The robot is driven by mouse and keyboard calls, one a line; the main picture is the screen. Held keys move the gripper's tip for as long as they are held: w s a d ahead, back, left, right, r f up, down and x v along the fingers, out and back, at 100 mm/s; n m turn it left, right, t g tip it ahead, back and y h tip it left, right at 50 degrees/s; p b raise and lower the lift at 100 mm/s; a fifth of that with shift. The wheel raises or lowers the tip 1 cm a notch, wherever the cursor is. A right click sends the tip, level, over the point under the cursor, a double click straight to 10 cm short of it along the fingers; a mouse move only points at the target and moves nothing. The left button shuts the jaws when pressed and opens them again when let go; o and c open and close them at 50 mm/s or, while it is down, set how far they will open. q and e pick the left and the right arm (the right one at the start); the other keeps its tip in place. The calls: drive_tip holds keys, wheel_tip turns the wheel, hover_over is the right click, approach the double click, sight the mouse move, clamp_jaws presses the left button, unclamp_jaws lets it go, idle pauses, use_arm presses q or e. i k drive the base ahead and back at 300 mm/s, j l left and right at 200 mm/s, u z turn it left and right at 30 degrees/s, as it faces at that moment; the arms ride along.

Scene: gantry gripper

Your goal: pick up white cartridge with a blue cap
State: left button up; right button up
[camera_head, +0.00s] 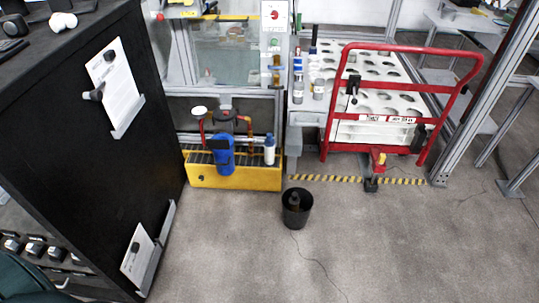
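A white cartridge with a blue cap (269,149) stands upright at the right end of a yellow base (234,178), in the middle of the view. A larger blue filter-like housing (223,158) hangs to its left, under dark and copper-coloured pipe fittings. The cartridge's lower end meets the yellow base; I cannot tell how it is held there. Neither of my grippers shows in this view.
A black cabinet (95,130) fills the left side. A white holed rack (380,102) with several small bottles stands right, behind a red tubular frame (437,125). A black bin (297,208) stands on the floor before the yellow base. The floor nearer me is clear.

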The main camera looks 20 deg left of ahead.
sight(268, 143)
drive_tip(key=i+j, duration=0.35)
drive_tip(key=i+j+u, duration=0.1)
drive_tip(key=i+j, duration=0.2)
drive_tip(key=i, duration=0.3)
drive_tip(key=i+j, duration=0.35)
drive_tip(key=i+u, duration=0.05)
drive_tip(key=i, duration=0.05)
